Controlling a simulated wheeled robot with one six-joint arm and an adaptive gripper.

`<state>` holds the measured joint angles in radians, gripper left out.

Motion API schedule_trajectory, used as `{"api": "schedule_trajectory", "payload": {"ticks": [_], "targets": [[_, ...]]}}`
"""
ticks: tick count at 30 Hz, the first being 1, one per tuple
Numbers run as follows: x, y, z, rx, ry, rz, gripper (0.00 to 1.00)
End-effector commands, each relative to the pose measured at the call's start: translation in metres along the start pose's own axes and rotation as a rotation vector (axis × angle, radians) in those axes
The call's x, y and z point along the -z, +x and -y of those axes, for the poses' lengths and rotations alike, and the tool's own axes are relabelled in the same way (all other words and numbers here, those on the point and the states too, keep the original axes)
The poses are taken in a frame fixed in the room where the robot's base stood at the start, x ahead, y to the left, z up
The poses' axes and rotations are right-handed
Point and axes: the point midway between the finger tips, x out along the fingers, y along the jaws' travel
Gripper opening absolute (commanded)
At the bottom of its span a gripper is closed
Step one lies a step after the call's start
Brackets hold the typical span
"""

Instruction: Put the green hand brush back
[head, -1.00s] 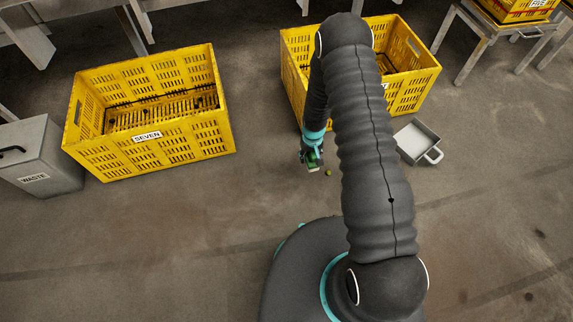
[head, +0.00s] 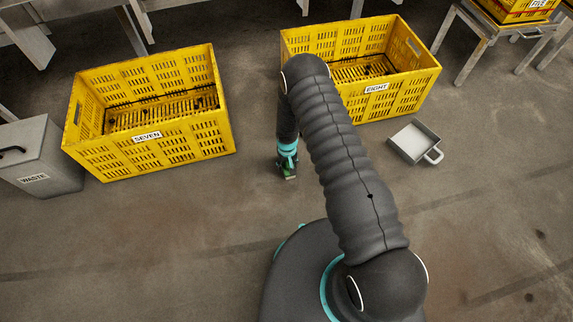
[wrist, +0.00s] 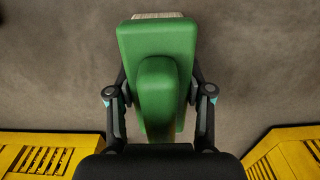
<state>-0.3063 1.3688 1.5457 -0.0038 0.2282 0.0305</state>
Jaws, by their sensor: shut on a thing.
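The green hand brush (wrist: 157,42) fills the middle of the wrist view, with its pale bristles (wrist: 157,15) showing at the far end. My gripper (wrist: 158,95) is shut on it, one finger on each side of the handle. In the head view my gripper (head: 288,163) points down in front of the gap between the two crates, with a small part of the brush (head: 290,177) showing below it. I cannot tell how high the brush is above the floor. A grey dustpan (head: 407,149) with a handle lies on the floor to the right, apart from the gripper.
Yellow crate SEVEN (head: 190,147) stands to the left and yellow crate EIGHT (head: 405,97) behind to the right. A grey WASTE bin (head: 55,165) is at far left. Benches stand at the back. Floor right of the dustpan is clear.

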Motion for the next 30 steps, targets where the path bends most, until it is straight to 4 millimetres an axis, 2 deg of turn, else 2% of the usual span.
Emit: {"api": "schedule_trajectory", "payload": {"ticks": [11, 12, 15, 25, 30], "targets": [[0.001, 0.004, 0.0, 0.0, 0.0, -0.002, 0.07], [0.001, 0.004, 0.0, 0.0, 0.0, -0.001, 0.54], [0.001, 0.003, 0.0, 0.0, 0.0, -0.001, 0.76], [0.001, 0.002, 0.0, 0.0, 0.0, -0.001, 0.76], [0.001, -0.01, 0.0, 0.0, 0.0, -0.002, 0.76]]}}
